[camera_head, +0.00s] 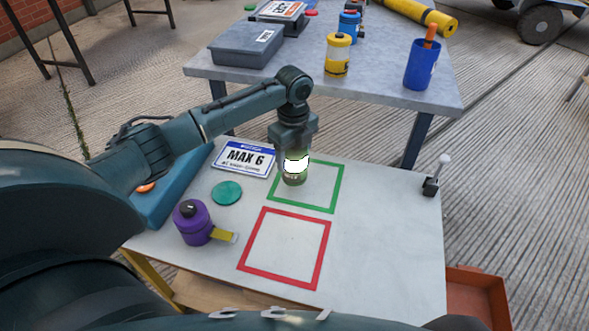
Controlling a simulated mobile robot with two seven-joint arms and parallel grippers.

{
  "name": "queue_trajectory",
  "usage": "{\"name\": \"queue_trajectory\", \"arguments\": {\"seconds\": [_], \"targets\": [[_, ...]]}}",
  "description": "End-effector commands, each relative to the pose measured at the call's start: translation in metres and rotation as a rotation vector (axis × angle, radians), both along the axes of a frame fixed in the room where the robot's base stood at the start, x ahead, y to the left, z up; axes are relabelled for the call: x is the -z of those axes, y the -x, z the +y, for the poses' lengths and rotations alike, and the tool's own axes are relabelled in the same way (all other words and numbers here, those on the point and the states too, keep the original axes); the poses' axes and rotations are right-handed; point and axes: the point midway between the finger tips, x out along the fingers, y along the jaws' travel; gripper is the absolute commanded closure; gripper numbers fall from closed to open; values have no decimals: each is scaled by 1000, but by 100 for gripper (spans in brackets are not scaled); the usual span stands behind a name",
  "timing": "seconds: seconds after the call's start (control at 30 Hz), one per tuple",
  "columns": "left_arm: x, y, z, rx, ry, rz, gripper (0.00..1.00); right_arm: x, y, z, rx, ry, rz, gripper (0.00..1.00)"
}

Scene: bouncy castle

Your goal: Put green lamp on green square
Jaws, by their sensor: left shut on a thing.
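My left gripper (294,148) points down over the front table and is shut on the green lamp (293,180). The lamp is a small upright cylinder with a dark green base and a bright white glowing band; its top is hidden by the gripper. In the picture its base lies inside the green square (339,188), a green outline on the tabletop, near its left side. I cannot tell whether the base touches the table. My right gripper is not in view.
A red square outline (325,255) lies nearer. A small post (433,183) stands at the right edge. A back table (385,91) holds several items.

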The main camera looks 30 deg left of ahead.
Motion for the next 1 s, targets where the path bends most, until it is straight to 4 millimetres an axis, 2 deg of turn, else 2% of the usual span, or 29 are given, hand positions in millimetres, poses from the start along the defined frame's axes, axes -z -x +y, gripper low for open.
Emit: {"name": "queue_trajectory", "arguments": {"seconds": [0.1, 0.23, 0.6, 0.63, 0.87, 1.0], "targets": [[22, 1, 0, 0, 0, 2, 75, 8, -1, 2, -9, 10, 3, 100], [39, 0, -1, 1, 1, 0, 75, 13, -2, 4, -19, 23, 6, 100], [43, 0, 0, 0, 0, -1, 75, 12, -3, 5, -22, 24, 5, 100], [44, 0, 0, 0, 0, 1, 40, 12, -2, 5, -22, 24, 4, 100], [44, 1, 0, 0, 0, 1, 21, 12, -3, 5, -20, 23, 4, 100], [43, 1, 0, 0, 0, 1, 19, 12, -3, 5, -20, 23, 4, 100]]}}
